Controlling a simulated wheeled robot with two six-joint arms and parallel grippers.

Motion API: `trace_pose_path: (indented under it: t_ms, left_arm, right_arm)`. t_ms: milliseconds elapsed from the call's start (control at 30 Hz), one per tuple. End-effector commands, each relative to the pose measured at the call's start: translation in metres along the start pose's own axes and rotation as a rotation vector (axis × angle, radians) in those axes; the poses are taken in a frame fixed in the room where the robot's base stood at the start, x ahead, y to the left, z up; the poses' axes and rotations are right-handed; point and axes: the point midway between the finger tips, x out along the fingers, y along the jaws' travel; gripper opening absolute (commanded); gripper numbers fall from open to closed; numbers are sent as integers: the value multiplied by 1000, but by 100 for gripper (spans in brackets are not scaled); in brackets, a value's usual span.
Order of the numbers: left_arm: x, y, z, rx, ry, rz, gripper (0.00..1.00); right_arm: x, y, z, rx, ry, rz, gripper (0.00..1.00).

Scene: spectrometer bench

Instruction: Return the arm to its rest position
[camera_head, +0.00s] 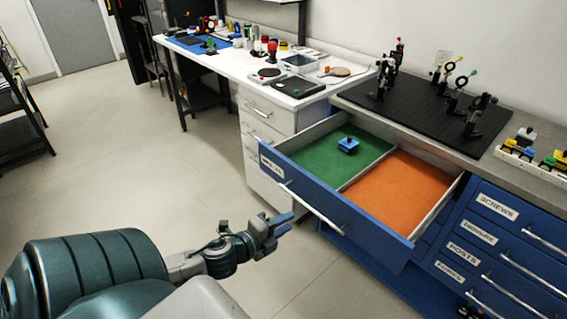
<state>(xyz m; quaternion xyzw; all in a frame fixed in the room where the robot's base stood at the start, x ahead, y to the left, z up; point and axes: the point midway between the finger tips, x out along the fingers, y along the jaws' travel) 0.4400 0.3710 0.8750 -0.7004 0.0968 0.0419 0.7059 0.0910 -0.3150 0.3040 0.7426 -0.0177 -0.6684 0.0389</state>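My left arm comes in from the lower left. Its gripper (287,221) is over the floor, just in front of the open drawer and left of the drawer's handle. Its two fingers look a little apart, with nothing seen between them. The open blue drawer (372,228) has a green-floored compartment (318,158) and an orange-floored compartment (403,190). A small blue part (348,145) sits in the green one, apart from the gripper. My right gripper is not in view.
A black breadboard (425,115) with several optical mounts is on the counter above the drawer. Closed labelled drawers (500,240) are at the right. A white bench (225,62) with tools stands behind. The floor (140,165) at the left is clear.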

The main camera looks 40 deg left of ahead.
Motion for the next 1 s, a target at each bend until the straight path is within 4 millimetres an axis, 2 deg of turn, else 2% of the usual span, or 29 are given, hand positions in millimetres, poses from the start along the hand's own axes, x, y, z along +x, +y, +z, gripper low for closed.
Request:
trace_pose_path:
  t_ms: [500, 567, 633, 667, 767, 867, 900, 967, 1000]
  left_arm:
    - [0, 0, 0, 0, 0, 0, 29]
    - [1, 3, 2, -6, -5, 4, 29]
    - [4, 15, 9, -27, -24, 23, 29]
    - [5, 24, 14, -42, -38, 36, 29]
    - [12, 71, 39, -128, -109, 105, 29]
    - [13, 140, 67, -256, -207, 199, 29]
    - [10, 170, 76, -313, -249, 238, 29]
    - [4, 214, 87, -398, -312, 294, 29]
    - [-1, 244, 92, -457, -354, 332, 29]
  right_arm:
    - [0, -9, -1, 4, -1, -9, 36]
    - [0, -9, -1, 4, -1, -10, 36]
    - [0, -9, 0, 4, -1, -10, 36]
    - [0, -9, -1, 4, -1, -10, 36]
    - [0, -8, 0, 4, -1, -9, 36]
    - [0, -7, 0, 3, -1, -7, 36]
    - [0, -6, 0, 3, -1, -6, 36]
    - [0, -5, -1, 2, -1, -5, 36]
    - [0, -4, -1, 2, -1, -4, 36]
